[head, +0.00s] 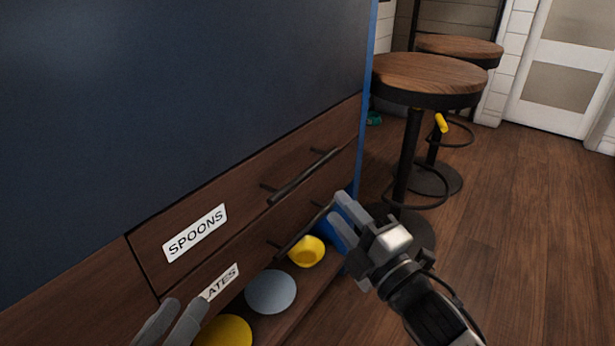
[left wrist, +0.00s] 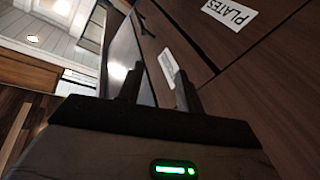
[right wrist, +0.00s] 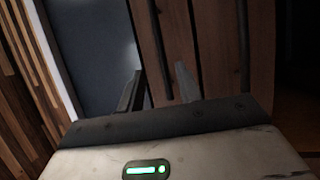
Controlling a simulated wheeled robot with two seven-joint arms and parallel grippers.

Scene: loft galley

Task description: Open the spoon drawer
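The spoon drawer (head: 150,240) has a dark wood front with a white SPOONS label (head: 195,233) and a black bar handle (head: 303,177). Its front looks flush, so it appears shut. My right gripper (head: 347,215) is open and empty, lower and to the right of that handle, near the right end of the lower drawer's handle (head: 298,230). Whether it touches that handle I cannot tell. My left gripper (head: 172,322) is open and empty at the bottom edge, in front of the lower drawer's partly hidden PLATES label (head: 220,282). In the left wrist view its fingers (left wrist: 158,88) are apart.
Below the drawers, a yellow bowl (head: 306,252), a grey plate (head: 271,292) and a yellow plate (head: 224,333) sit on an open wooden level. Bar stools (head: 430,75) stand behind on the right. The floor (head: 540,230) at right is clear.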

